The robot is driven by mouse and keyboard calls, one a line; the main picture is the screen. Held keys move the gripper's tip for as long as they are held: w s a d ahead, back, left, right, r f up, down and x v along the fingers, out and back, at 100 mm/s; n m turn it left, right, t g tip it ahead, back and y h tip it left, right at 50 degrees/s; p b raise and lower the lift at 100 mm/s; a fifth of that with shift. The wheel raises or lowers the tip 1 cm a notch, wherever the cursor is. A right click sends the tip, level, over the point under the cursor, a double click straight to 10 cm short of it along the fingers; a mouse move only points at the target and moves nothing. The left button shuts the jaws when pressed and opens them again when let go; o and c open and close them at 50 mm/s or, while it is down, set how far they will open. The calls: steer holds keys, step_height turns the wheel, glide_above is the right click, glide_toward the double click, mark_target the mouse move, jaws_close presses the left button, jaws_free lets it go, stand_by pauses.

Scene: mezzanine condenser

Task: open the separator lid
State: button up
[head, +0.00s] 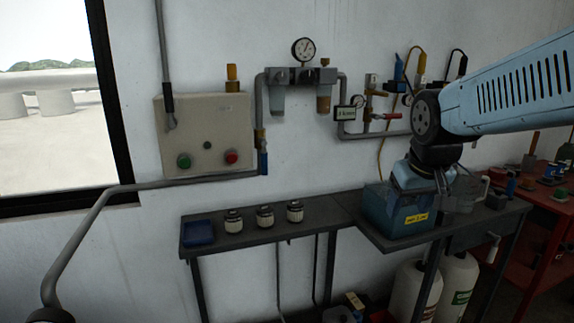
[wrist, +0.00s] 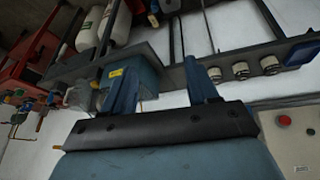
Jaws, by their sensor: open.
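A teal-blue box with a yellow label, which I take to be the separator (head: 385,212), stands on the dark bench. Its top is partly hidden by my gripper in the head view, so I cannot tell how the lid sits. The box also shows in the wrist view (wrist: 146,76), partly behind one finger. My gripper (wrist: 160,68) is open, its two blue fingers wide apart with nothing between them. In the head view its light-blue hand is over or in front of the box's top; contact cannot be told.
A clear grey vessel (head: 467,190) stands right of the box. A lower bench (head: 255,243) on the left carries several small capped canisters and a blue tray (head: 199,233). Pipes and a gauge (head: 303,49) line the wall behind. A red bench (head: 545,210) stands at right.

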steer(key=s+r+m, duration=0.1)
steer(key=s, duration=0.8)
steer(key=shift+a+r+t+y, duration=0.25)
steer(key=shift+a+t+y, duration=0.05)
steer(key=shift+a+t, duration=0.1)
steer(key=shift+w, duration=0.1)
steer(key=m+g, duration=0.5)
steer(key=g, duration=0.1)
glide_above(344, 317)
step_height(344, 317, down, 56)
step_height(344, 317, down, 15)
steer(key=shift+r, duration=0.2)
